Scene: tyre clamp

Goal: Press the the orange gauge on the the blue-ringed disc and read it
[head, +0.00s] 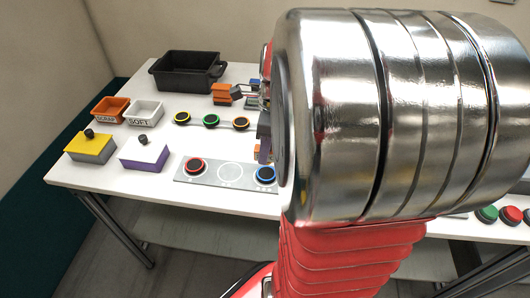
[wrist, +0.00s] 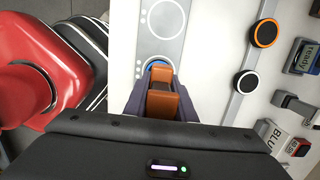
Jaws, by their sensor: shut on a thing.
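My gripper (wrist: 155,97) is shut on the orange gauge (wrist: 164,106), which sits between its dark purple fingers in the wrist view. The blue-ringed disc (head: 265,174) lies at the right end of a grey plate in the head view. In the wrist view, only a blue arc of the disc (wrist: 147,66) shows past the gauge. The gauge is over the disc, and I cannot tell whether they touch. In the head view, a bit of the orange gauge (head: 257,154) shows above the disc; my arm hides most of the gripper.
The grey plate (head: 229,184) also holds a red-ringed disc (head: 195,166) and an empty white circle. Behind it is a row of ringed discs (head: 211,120). Further left are a SCRAP tray (head: 110,109), a SOFT tray (head: 144,112) and two lidded boxes. A black bin (head: 187,72) stands behind.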

